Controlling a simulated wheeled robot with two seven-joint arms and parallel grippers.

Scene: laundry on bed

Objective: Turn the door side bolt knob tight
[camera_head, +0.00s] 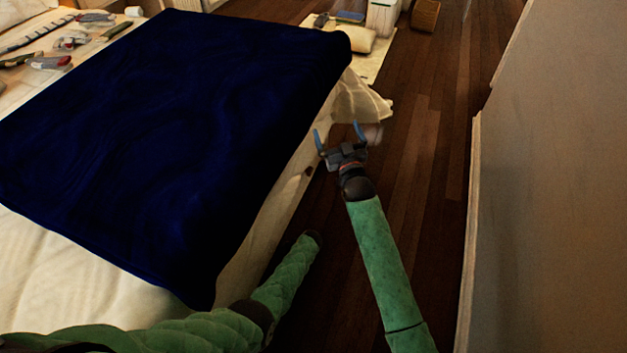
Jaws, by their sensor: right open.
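I see no bolt knob. A tall plain panel (560,170) with a pale edge stands along the right side; I cannot tell whether it is a door or a wall. My right gripper (338,129) is open, its two blue fingers spread with nothing between them. It is over the floor beside the bed's right edge, well left of the panel. My left arm, in a green sleeve, comes in along the bottom left to the bed's near right side. Its gripper does not show.
A bed with a dark blue blanket (170,120) fills the left, with several small items at its far left. Wooden floor (420,190) lies clear between bed and panel. A pale rug with a cushion (350,38) and a brown basket (425,15) are at the back.

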